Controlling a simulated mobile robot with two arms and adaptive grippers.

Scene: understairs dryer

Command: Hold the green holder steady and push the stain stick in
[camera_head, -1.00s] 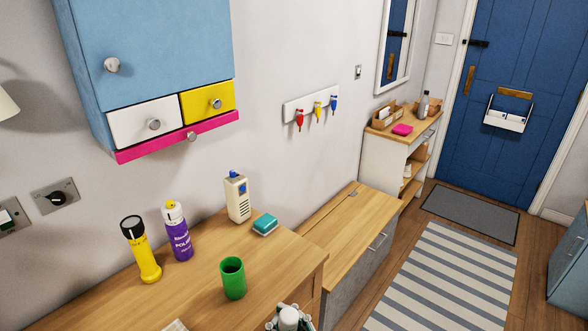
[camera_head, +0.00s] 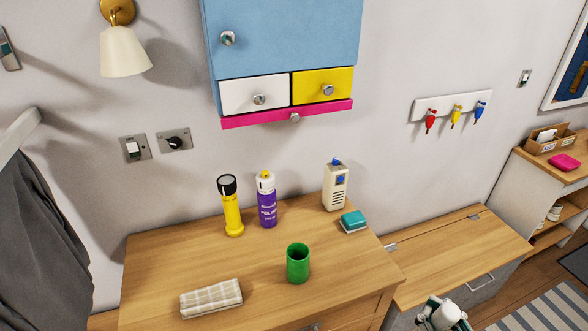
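The green holder (camera_head: 298,263) is an open-topped cup standing upright on the wooden cabinet top, near its front edge. My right gripper (camera_head: 443,316) is at the bottom edge, right of the holder and apart from it, only partly in the frame. It is shut around a white, round-topped piece (camera_head: 447,313), which looks like the stain stick; its lower part is hidden. My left gripper is out of view. Nothing touches the holder.
The wood around the holder is clear. A wall cupboard (camera_head: 285,45) hangs above.

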